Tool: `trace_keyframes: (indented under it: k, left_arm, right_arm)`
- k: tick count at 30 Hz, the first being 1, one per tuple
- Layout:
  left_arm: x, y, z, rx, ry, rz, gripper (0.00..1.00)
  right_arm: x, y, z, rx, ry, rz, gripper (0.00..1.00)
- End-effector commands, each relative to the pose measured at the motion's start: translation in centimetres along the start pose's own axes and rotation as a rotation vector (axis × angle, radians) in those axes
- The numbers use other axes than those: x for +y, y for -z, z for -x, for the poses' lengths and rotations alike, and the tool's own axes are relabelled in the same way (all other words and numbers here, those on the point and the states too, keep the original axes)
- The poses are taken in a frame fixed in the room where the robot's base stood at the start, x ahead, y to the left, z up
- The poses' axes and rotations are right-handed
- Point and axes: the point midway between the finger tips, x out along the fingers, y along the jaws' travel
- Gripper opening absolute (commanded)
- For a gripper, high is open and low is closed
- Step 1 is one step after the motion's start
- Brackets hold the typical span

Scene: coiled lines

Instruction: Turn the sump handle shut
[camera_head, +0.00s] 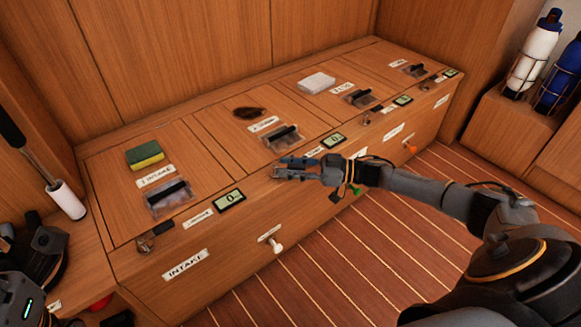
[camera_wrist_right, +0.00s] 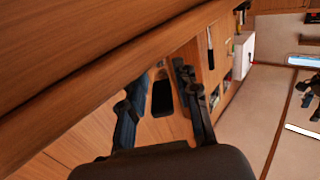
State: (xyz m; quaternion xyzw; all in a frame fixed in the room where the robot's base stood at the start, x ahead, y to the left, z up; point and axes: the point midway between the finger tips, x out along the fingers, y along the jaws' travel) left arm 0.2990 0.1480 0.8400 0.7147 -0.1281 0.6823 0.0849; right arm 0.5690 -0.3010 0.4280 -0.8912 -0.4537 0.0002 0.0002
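A long wooden bench has several lidded sections with labels. The front label INTAKE (camera_head: 185,264) is readable, but I cannot read a sump label. On the front panel are a white knob (camera_head: 277,246), a green knob (camera_head: 355,190) and an orange knob (camera_head: 410,148); I cannot tell which is the sump handle. My right gripper (camera_head: 290,170) is over the bench's front edge, left of the green knob. In the right wrist view its fingers (camera_wrist_right: 165,108) are apart, with nothing gripped. A dark rounded shape (camera_wrist_right: 162,97) shows beyond them. My left gripper's fingers are not seen.
A green and yellow sponge (camera_head: 145,155), a brown clump (camera_head: 250,113) and a white block (camera_head: 316,82) lie on the lids. Small displays (camera_head: 229,200) line the front edge. Caged bottles (camera_head: 535,55) stand at the right. The striped floor (camera_head: 340,260) before the bench is clear.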

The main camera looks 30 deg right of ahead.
Motion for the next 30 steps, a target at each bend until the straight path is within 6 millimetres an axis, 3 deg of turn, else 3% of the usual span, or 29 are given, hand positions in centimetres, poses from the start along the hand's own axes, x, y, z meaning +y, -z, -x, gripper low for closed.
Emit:
trace_keyframes:
  k: [12, 24, 30]
  left_arm:
    - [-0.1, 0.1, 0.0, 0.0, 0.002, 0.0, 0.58]
    - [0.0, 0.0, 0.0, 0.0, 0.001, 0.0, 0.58]
    - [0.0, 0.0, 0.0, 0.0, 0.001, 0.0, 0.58]
  right_arm:
    - [0.0, -0.1, 0.7, -0.002, -0.001, 0.0, 0.41]
    - [0.0, -0.1, 8.6, -0.004, -0.002, 0.0, 0.41]
    - [0.0, -0.1, 11.3, -0.002, 0.0, -0.001, 0.41]
